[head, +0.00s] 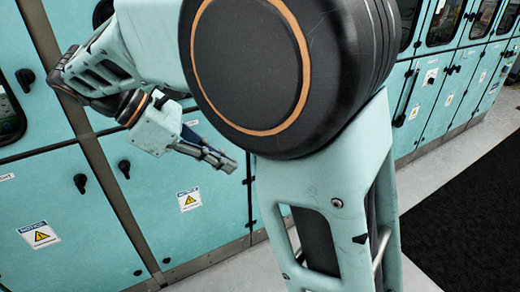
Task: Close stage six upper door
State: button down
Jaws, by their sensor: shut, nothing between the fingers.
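A row of teal cabinets with upper and lower doors fills the left and runs to the upper right. I cannot tell which door is stage six. At the left edge, an upper door (40,85) with a dark window and a black knob is partly cut off. More upper doors with windows (447,22) show at the upper right and look flush. My gripper (228,164) is shut and empty, pointing right and down, in front of the cabinet fronts. My arm hides the upper panels behind it.
Lower doors (160,165) carry black knobs and yellow warning labels (189,199). A dark mat (470,220) lies on the grey floor at the right. The floor strip between mat and cabinets is clear.

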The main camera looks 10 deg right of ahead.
jog(key=d+r+x, duration=0.2)
jog(key=x, duration=1)
jog(key=shift+d+f, duration=0.25)
